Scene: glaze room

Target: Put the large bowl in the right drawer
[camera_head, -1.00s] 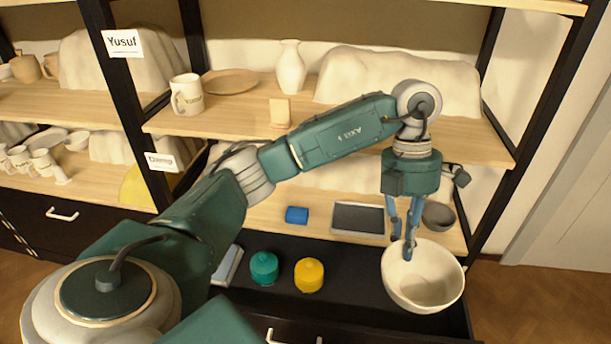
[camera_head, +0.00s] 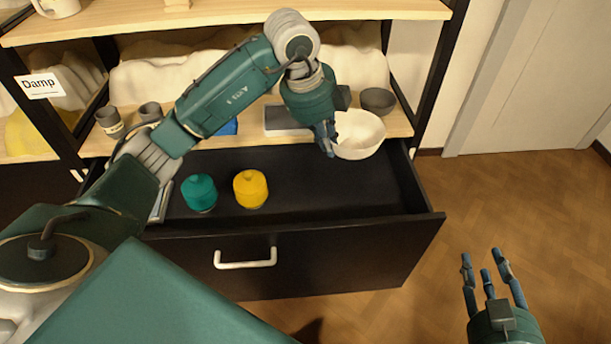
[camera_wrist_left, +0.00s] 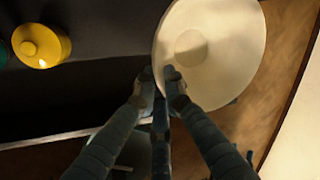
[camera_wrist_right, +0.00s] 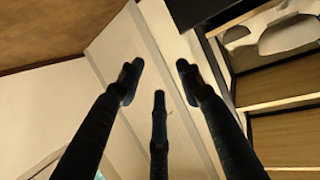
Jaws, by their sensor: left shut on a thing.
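The large cream bowl (camera_head: 362,136) is at the back right of the open drawer (camera_head: 330,190) in the head view. My left gripper (camera_head: 328,140) is shut on the bowl's left rim. In the left wrist view the bowl (camera_wrist_left: 225,45) is held at its rim by the left gripper (camera_wrist_left: 160,80), seen beside the drawer's dark floor. The exact height of the bowl above the drawer floor cannot be told. My right gripper (camera_head: 488,272) is open and empty, out over the wooden floor at the lower right, and its spread fingers show in the right wrist view (camera_wrist_right: 157,80).
A teal lidded jar (camera_head: 200,193) and a yellow lidded jar (camera_head: 251,189) stand in the drawer's left part. A small grey bowl (camera_head: 378,101) and a dark grey slab (camera_head: 286,121) are on the shelf behind. The drawer's middle and right floor is clear.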

